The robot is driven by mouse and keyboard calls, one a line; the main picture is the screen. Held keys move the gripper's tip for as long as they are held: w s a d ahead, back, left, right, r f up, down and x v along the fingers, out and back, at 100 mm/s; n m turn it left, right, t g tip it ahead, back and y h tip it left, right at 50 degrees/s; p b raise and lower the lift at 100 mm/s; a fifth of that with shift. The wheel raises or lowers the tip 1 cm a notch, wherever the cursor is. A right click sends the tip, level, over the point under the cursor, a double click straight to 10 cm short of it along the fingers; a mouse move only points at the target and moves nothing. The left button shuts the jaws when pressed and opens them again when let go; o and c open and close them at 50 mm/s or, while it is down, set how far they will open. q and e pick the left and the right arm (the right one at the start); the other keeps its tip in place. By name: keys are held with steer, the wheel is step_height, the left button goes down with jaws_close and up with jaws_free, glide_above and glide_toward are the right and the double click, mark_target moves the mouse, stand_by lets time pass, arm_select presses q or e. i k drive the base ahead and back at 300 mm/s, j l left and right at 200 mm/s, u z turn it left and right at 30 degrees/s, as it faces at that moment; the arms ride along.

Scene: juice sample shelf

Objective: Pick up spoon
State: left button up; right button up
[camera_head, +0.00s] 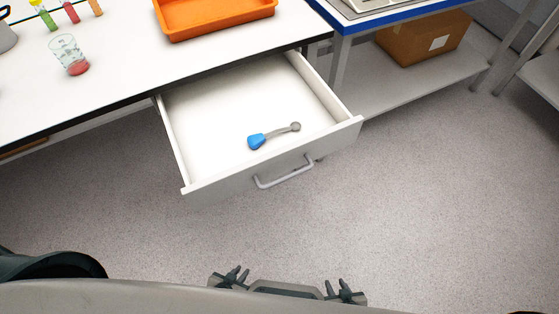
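A spoon with a blue, broad end (257,141) and a thin grey shaft with a small round tip lies in an open white drawer (215,108). The blue end points left and the grey tip points right. My arms are mostly hidden.
The drawer has a grey handle (285,174) and raised walls. On the white table (110,90) above stand a glass (69,54) with red liquid, coloured vials and an orange tray (213,16). A cardboard box (425,42) sits on a shelf at right. The floor around the drawer is clear.

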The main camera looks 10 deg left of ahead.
mark_target(254, 141)
steer(key=i+l, duration=0.15)
steer(key=l, duration=0.25)
steer(key=i+l, duration=0.1)
steer(key=l, duration=0.25)
steer(key=i+l, duration=0.15)
steer(key=l, duration=0.25)
steer(key=i+l, duration=0.1)
steer(key=l, duration=0.25)
steer(key=i+l, duration=0.15)
steer(key=l, duration=0.25)
steer(key=u, duration=1.2)
